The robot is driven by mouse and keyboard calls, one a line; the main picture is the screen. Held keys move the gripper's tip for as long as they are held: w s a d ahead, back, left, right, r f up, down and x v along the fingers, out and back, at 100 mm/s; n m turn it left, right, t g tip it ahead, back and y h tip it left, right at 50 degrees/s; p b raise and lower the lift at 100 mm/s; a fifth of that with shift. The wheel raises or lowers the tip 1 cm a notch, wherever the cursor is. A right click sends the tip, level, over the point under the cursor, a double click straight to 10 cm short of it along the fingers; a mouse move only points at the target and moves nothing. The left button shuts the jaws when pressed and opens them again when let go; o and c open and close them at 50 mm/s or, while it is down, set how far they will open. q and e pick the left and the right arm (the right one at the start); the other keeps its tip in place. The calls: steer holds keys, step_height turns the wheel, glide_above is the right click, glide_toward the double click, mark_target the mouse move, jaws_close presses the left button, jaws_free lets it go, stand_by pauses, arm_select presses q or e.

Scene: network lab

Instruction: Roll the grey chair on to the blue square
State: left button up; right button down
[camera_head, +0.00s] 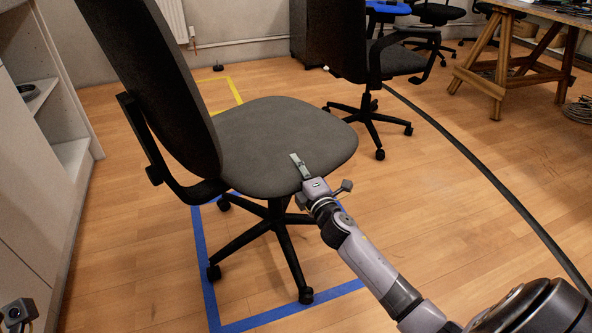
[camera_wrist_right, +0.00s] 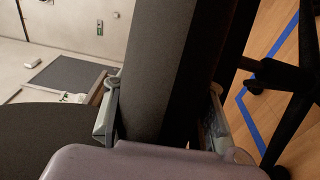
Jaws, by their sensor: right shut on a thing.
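The grey chair (camera_head: 280,135) stands upright in the middle of the head view, its tall backrest on the left. The blue square (camera_head: 202,262) is a taped outline on the floor under it. The chair's wheeled base stands over the square; one wheel is at the left tape line and one close to the near line. My right gripper (camera_head: 299,167) is at the front edge of the seat. In the right wrist view, its two fingers (camera_wrist_right: 160,112) lie on either side of the dark seat edge, shut on it. My left gripper's fingers do not show.
A yellow taped outline (camera_head: 236,90) is behind the chair. A second dark chair with armrests (camera_head: 400,62) stands behind to the right. A black cable (camera_head: 470,155) crosses the floor on the right. White shelves (camera_head: 68,140) stand left.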

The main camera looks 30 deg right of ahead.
steer(key=c, duration=0.9)
jaws_free()
steer(key=s, duration=0.8)
steer(key=s+a, duration=0.1)
steer(key=s, duration=0.3)
steer(key=shift+f, duration=0.25)
